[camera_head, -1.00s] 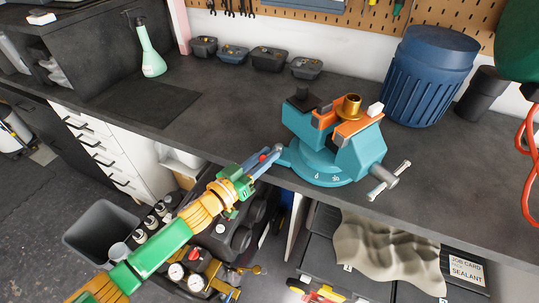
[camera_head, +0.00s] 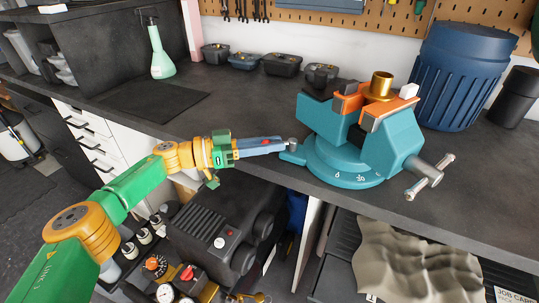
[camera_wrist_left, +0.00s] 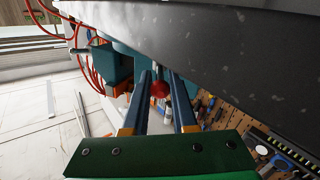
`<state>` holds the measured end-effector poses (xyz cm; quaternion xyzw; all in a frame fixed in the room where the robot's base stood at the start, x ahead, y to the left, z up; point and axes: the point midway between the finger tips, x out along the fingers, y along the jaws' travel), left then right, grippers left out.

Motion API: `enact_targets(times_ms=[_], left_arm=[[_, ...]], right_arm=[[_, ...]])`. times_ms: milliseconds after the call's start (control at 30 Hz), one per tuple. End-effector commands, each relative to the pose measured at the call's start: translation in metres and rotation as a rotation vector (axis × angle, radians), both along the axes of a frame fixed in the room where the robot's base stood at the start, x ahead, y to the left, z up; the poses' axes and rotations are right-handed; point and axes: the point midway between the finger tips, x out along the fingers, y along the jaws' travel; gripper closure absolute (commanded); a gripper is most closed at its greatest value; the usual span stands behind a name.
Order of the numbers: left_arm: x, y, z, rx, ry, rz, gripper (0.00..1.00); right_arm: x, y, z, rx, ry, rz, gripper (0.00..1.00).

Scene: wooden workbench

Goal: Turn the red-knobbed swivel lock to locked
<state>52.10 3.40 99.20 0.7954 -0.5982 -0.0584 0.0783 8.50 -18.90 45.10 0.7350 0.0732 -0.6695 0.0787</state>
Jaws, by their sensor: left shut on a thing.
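The teal vise (camera_head: 345,160) stands on the bench top near its front edge, with orange jaws around a brass cylinder (camera_head: 381,86). Its swivel lock has a silver pivot (camera_head: 292,144) at the left of the base. The red knob (camera_head: 265,142) shows between the fingers of my left gripper (camera_head: 284,146), left of the pivot. My left gripper comes in nearly level from the left, shut on the swivel lock. In the left wrist view the red knob (camera_wrist_left: 160,89) sits between the two fingers, which hide part of the lever. My right gripper is not in view.
A vise handle bar (camera_head: 430,177) sticks out at the right front. A blue bin (camera_head: 458,75) stands behind at the right, a spray bottle (camera_head: 160,55) at the back left. Dark machinery (camera_head: 215,235) and a draped cloth (camera_head: 415,265) lie below the bench edge.

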Motion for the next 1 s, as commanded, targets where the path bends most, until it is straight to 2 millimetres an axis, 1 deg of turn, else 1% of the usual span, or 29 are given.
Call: enact_targets(times_ms=[33, 433, 467, 500, 533, 833, 867, 1000], left_arm=[[0.0, -0.001, -0.002, 0.001, 0.0, -0.004, 1.0], [0.0, -0.001, 0.0, 0.001, 0.0, -0.011, 1.0], [0.0, -0.001, 0.0, 0.001, 0.0, -0.01, 0.69], [0.0, -0.001, 0.0, 0.0, 0.0, -0.01, 0.58], [0.0, -0.001, 0.0, 0.0, 0.0, -0.01, 0.53], [0.0, 0.002, 0.0, 0.0, -0.001, -0.009, 0.53], [-0.001, 0.005, -0.001, 0.0, -0.001, -0.007, 0.53], [-0.008, 0.034, -0.002, 0.001, -0.001, -0.005, 0.53]], right_arm=[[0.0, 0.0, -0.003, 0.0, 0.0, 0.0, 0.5], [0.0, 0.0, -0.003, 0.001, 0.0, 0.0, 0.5], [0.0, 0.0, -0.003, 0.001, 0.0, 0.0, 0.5], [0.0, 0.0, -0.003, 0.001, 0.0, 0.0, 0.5], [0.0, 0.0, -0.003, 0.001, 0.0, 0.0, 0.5], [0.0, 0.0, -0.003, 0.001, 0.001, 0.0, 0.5], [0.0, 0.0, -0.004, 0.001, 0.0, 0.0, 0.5], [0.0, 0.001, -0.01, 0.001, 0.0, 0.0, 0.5]])
